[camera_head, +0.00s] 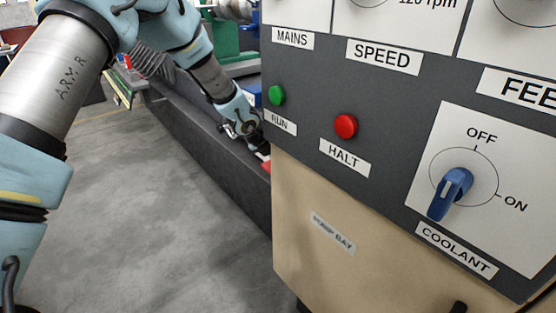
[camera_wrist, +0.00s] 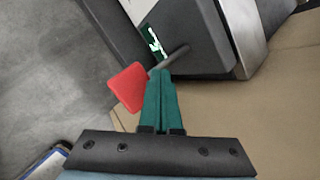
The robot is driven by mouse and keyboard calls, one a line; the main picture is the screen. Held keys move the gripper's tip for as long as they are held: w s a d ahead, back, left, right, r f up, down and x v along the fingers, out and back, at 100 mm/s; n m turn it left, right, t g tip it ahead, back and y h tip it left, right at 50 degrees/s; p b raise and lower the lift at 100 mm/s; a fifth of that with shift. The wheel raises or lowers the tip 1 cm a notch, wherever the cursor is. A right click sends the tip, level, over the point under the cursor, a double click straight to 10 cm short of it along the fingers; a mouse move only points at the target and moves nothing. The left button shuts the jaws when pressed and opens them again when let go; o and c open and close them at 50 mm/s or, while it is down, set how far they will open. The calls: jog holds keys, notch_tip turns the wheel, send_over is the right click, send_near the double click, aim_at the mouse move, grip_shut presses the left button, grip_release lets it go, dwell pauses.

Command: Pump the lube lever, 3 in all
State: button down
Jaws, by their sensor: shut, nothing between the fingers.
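The lube lever shows in the wrist view as a red paddle (camera_wrist: 128,87) on a grey rod. The rod comes out of a dark box (camera_wrist: 190,40). My gripper (camera_wrist: 164,73) has its two teal fingers together, with nothing between them. The fingertips lie just right of the red paddle and overlap the rod in the picture. I cannot tell whether they touch it. In the head view only a small red patch (camera_head: 266,166), likely the paddle, shows beside the cabinet's left edge.
The control cabinet (camera_head: 375,230) fills the right, with a green RUN button (camera_head: 277,95), a red HALT button (camera_head: 345,126) and a blue COOLANT knob (camera_head: 450,193). A long dark machine bed (camera_head: 200,160) runs behind my wrist. Grey floor (camera_head: 150,220) is open at lower left.

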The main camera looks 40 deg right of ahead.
jog(key=shift+a+f+b, duration=0.15)
jog(key=shift+f+b, duration=0.45)
jog(key=shift+f, duration=0.2)
dwell(0.9)
jog(key=shift+r, duration=0.1)
jog(key=shift+d+r+p, duration=0.15)
jog(key=shift+r+p, duration=0.75)
jog(key=shift+d+r+p, duration=0.15)
jog(key=shift+r+p, duration=0.7)
jog(key=shift+r, duration=0.05)
jog(key=r+p, duration=0.5)
jog(key=shift+d, duration=0.35)
